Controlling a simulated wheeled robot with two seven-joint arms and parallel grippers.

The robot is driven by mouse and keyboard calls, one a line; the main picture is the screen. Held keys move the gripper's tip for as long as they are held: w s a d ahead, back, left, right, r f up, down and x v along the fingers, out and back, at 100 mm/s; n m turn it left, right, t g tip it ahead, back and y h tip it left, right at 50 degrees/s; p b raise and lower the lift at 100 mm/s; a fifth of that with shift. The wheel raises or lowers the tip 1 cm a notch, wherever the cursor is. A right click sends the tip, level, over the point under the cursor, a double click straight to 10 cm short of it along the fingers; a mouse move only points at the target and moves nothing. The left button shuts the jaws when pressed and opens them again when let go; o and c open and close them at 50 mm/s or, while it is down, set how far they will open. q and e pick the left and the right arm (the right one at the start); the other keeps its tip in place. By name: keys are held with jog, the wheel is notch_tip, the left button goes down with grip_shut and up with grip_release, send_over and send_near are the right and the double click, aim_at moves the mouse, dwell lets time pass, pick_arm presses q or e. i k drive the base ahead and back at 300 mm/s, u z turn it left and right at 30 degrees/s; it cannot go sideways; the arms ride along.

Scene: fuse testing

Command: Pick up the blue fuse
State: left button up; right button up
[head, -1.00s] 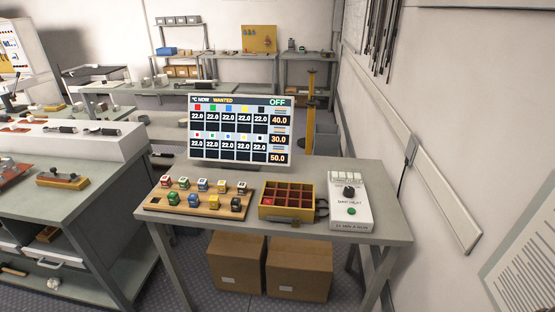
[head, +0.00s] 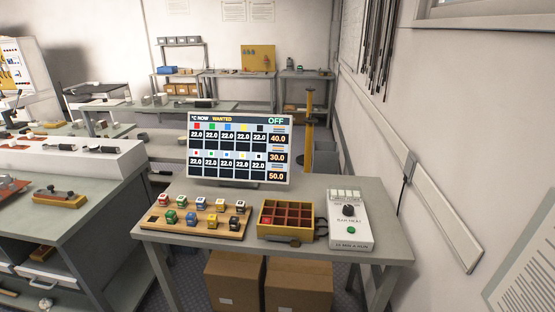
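The blue fuse (head: 191,217) stands in the front row of a wooden board (head: 205,229) on the grey table, between a green fuse (head: 170,216) and a yellow fuse (head: 212,221). A black fuse (head: 234,224) is at the right end of that row. The row's left end has an empty dark slot. A back row holds several white-topped fuses with coloured marks, one of them apparently blue (head: 201,203). Neither of my grippers is in view.
A yellow box (head: 284,236) with dark red compartments stands right of the board, a red fuse (head: 266,220) in its front left part. A white control unit (head: 349,219) is farther right. A screen (head: 240,148) reading OFF stands behind. Cardboard boxes (head: 234,280) sit below.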

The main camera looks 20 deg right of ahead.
aim_at(191, 217)
jog(key=z, duration=3.15)
jog(key=k, duration=0.85)
jog(key=u, duration=1.55)
